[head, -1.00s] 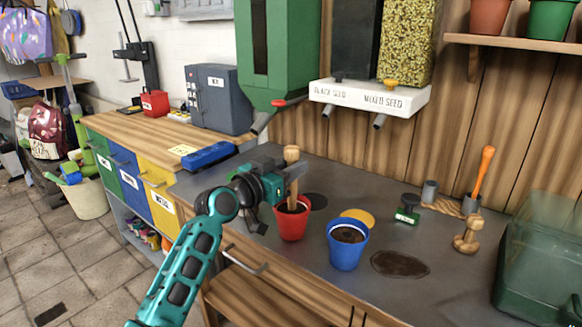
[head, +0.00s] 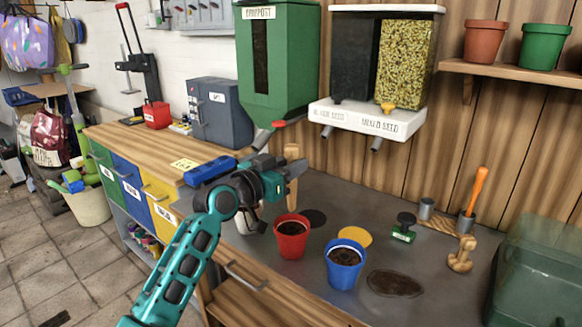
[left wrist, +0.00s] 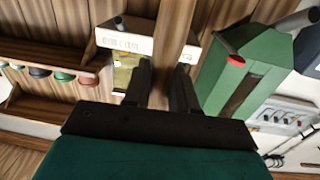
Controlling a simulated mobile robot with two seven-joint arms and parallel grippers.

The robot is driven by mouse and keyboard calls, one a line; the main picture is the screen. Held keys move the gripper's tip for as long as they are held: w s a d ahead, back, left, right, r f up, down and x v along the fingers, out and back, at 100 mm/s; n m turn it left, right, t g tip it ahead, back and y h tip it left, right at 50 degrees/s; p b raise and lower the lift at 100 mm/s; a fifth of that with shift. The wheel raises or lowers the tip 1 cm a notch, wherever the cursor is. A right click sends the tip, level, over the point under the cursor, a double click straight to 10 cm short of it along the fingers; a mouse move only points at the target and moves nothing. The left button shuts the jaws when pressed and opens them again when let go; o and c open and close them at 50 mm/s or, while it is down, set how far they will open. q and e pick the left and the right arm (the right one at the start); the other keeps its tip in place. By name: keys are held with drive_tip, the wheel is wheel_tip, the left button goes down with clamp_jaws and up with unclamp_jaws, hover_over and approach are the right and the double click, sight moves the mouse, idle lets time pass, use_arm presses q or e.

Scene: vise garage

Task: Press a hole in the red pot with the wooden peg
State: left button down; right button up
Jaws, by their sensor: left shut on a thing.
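My left gripper (head: 284,182) is shut on the wooden peg (head: 292,165) and holds it upright. The peg's lower end is above the red pot (head: 292,242), apart from the soil. The red pot stands upright on the grey bench top, filled with dark soil; whether the soil has a hole is too small to tell. In the left wrist view the peg (left wrist: 176,40) runs between the two dark fingers of my left gripper (left wrist: 163,85). My right gripper is not in view.
A blue pot (head: 345,270) with soil stands right of the red pot. Near them are a yellow disc (head: 355,237), a dark soil patch (head: 395,284), a green-based stamp (head: 404,229) and a wooden tamper (head: 462,254). The compost dispenser (head: 285,75) hangs behind.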

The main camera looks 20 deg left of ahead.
sight(291, 145)
use_arm(q)
drive_tip(key=shift+r, duration=0.4)
wheel_tip(291, 145, up, 2)
drive_tip(key=shift+p, duration=0.65)
drive_tip(key=shift+r, duration=1.9)
